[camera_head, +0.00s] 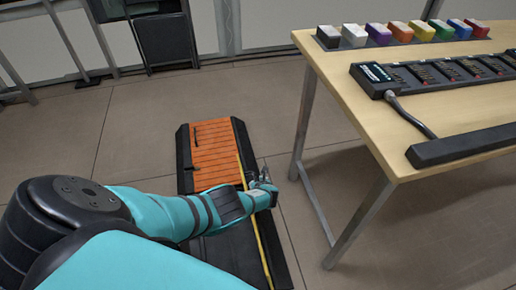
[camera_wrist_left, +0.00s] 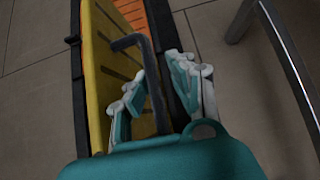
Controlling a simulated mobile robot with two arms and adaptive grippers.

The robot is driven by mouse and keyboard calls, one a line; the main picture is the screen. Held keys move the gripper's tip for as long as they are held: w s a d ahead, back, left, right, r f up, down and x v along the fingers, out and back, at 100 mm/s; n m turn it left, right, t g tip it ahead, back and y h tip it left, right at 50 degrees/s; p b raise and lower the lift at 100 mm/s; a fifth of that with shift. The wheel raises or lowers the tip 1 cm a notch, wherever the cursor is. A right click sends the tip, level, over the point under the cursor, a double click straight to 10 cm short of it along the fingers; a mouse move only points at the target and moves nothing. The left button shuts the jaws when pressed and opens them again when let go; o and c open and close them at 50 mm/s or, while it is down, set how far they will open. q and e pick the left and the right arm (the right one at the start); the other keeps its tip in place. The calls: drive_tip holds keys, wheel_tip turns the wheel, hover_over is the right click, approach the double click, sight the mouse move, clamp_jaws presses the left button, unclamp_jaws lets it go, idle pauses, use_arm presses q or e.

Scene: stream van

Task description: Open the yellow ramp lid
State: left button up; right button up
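The cable ramp lies on the floor, with black sides (camera_head: 184,160) and an orange slatted channel (camera_head: 215,155). The yellow lid (camera_head: 244,166) shows as a thin strip, raised on edge along the channel's right side. In the left wrist view its broad yellow face (camera_wrist_left: 98,75) fills the left part, with orange beyond. My left gripper (camera_head: 268,180) is beside the lid. In the wrist view its fingers (camera_wrist_left: 156,72) are apart, with a dark bent bar (camera_wrist_left: 149,68) between them; I cannot tell whether they touch it. My right gripper is not in view.
A wooden table (camera_head: 345,75) stands to the right, its metal legs (camera_head: 352,225) near my left gripper. It carries several coloured blocks (camera_head: 400,31), a black charger strip (camera_head: 440,72) and a black bar (camera_head: 465,146). Floor left of the ramp is clear.

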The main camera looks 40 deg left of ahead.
use_arm(q)
drive_tip(key=v, duration=0.2)
drive_tip(key=shift+s+d+r, duration=0.2)
drive_tip(key=shift+s+r, duration=0.05)
drive_tip(key=shift+r, duration=0.05)
drive_tip(key=shift+v, duration=2.3)
